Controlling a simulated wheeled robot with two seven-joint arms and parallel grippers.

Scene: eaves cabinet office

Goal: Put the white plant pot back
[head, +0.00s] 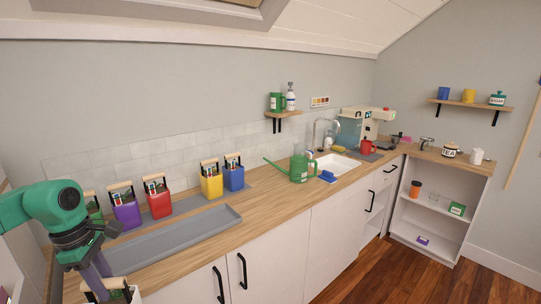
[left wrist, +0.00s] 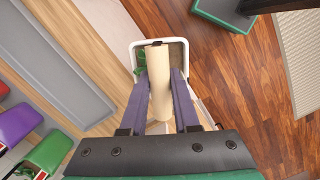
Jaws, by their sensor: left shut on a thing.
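The white plant pot (left wrist: 187,52) has a pale wooden handle (left wrist: 160,85), with dark soil and a bit of green inside. My left gripper (left wrist: 162,75) is shut on that handle. In the head view the left gripper (head: 94,272) points down at the bottom left, and the pot (head: 136,295) is mostly cut off by the lower edge. It hangs in front of the counter, over the floor side. A row of similar handled pots stands along the wall: green (head: 92,206), purple (head: 127,214), red (head: 159,203), yellow (head: 211,185) and blue (head: 233,177).
A long grey tray (head: 215,222) lies on the wooden counter before the pots. A gap shows between the red and yellow pots. A green watering can (head: 299,170) stands further right, beside the sink (head: 340,163). White cabinets (head: 275,262) with black handles front the counter.

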